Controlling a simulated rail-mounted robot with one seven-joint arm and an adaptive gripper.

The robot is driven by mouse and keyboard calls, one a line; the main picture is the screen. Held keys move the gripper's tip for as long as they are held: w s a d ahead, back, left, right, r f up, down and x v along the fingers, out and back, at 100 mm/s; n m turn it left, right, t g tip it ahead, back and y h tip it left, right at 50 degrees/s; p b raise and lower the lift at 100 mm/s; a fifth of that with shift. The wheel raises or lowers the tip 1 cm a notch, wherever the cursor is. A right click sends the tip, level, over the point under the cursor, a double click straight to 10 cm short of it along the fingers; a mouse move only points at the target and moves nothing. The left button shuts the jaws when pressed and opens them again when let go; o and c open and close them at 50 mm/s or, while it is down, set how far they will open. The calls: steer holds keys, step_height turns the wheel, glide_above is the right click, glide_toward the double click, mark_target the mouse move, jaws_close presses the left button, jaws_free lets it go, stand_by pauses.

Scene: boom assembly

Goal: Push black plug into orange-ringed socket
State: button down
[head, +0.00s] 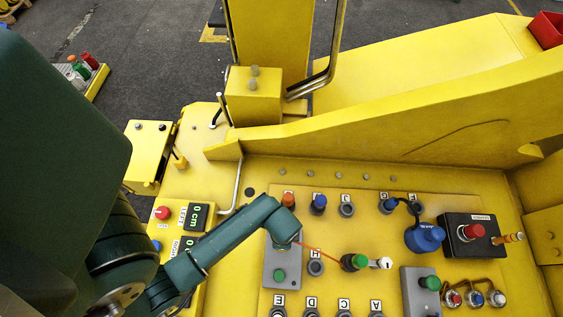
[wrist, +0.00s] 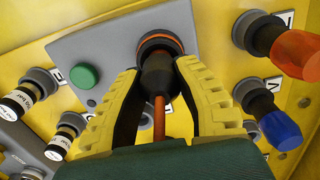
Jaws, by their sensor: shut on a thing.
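The black plug (wrist: 160,82), with an orange cable (wrist: 159,118) at its near end, is held between the two yellow-padded fingers of my gripper (wrist: 157,72) in the wrist view. The plug's far end meets the orange-ringed socket (wrist: 160,42) on a grey plate (wrist: 112,50) and is lined up with it. How deep it sits inside cannot be told. In the head view my dark green arm end hides the fingers, plug and socket above the grey plate (head: 281,265). The orange cable (head: 318,250) shows running right from there.
A green button (wrist: 84,77) is left of the socket. Orange (wrist: 297,54) and blue (wrist: 281,130) plugs stand close on the right. In the head view a green-and-black connector (head: 354,262) and a large blue cap (head: 424,238) lie to the right. A yellow wall (head: 400,130) rises behind the panel.

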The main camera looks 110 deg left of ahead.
steer(key=shift+f, duration=0.2)
steer(key=c, duration=0.8)
jaws_free()
step_height(320, 180, up, 12)
steer(key=shift+w+r, duration=0.1)
steer(key=shift+w, duration=0.05)
